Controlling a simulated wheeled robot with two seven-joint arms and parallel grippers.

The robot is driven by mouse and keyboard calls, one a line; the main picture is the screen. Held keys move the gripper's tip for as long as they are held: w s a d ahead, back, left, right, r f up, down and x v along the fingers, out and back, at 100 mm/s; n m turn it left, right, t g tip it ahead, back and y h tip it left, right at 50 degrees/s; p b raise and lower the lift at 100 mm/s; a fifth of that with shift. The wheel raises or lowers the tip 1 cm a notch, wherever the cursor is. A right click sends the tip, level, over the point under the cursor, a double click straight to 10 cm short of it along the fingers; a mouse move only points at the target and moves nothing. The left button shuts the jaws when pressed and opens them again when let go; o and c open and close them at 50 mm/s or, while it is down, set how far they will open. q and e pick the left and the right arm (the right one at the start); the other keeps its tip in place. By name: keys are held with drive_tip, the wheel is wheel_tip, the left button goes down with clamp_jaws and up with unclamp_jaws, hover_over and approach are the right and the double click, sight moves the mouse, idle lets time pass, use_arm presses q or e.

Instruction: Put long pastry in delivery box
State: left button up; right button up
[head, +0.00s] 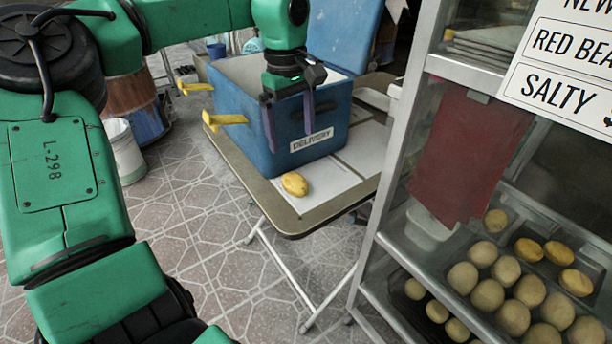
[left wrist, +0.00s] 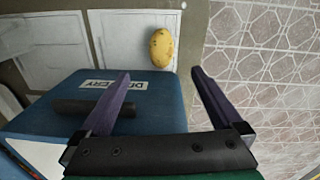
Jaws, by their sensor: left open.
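A yellow long pastry (head: 294,184) lies on the table in front of the blue delivery box (head: 240,125), near the table's front edge. It also shows in the left wrist view (left wrist: 161,47), beyond the fingertips. The box carries a "DELIVERY" label and is open at the top; its inside bottom is hidden. My left gripper (head: 289,145) is open and empty, fingers pointing down in front of the box, above and behind the pastry. It also shows in the left wrist view (left wrist: 160,85). My right gripper is not in view.
The folding table (head: 240,175) has bare room beside the pastry. A glass and metal display cabinet (head: 375,265) stands at the right, with several round and long pastries on trays. A white bucket (head: 124,152) stands on the tiled floor at the left.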

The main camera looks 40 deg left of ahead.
sight(294, 179)
use_arm(q)
drive_tip(key=f+b, duration=0.1)
drive_tip(key=f, duration=0.5)
drive_tip(key=f+b, duration=0.1)
drive_tip(key=f, duration=0.5)
drive_tip(key=shift+w+a+f, duration=0.15)
drive_tip(key=shift+w+f, duration=0.05)
drive_tip(key=shift+f, duration=0.2)
drive_tip(key=shift+r, duration=0.1)
drive_tip(key=c, duration=1.6)
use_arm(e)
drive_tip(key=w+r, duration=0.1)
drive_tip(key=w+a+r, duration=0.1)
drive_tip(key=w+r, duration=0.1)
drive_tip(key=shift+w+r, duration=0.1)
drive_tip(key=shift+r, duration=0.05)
